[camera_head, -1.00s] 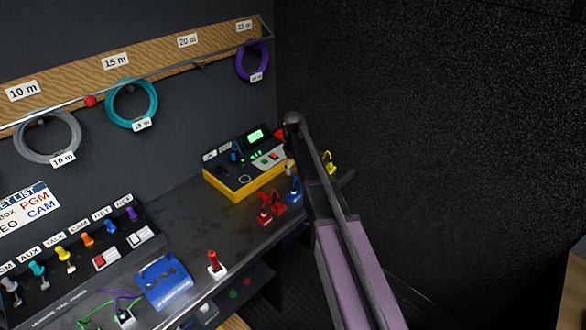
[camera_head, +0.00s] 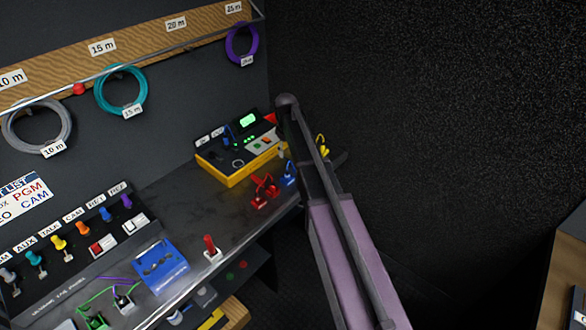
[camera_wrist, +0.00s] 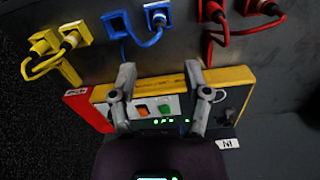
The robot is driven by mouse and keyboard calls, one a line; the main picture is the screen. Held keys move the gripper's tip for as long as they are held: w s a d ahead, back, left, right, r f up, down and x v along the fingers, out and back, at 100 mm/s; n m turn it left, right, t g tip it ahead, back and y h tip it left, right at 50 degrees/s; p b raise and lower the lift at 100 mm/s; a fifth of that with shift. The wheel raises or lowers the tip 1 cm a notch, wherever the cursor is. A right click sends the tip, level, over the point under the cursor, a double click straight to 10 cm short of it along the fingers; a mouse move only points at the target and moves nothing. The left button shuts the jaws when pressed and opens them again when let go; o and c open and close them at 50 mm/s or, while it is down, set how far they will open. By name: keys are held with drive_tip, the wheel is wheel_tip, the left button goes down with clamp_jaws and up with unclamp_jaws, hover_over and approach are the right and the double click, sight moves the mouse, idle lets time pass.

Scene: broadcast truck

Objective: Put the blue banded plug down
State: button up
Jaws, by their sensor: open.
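The tester (camera_head: 237,176) also shows in the head view, with a small blue part (camera_head: 226,142) on top.
Yellow plugs (camera_wrist: 50,47) and red plugs (camera_wrist: 218,12) flank the blue pair. On the bench stand a blue box (camera_head: 162,265) and a red-handled part (camera_head: 210,246). Cable coils hang on the wall. A wooden unit (camera_head: 560,270) stands at the right.

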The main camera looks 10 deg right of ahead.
drive_tip(key=s+m, duration=0.5)
drive_tip(key=s, duration=2.3)
drive_tip(key=shift+s+a+m, duration=0.15)
drive_tip(key=shift+s+m, duration=0.15)
drive_tip(key=shift+s, duration=0.1)
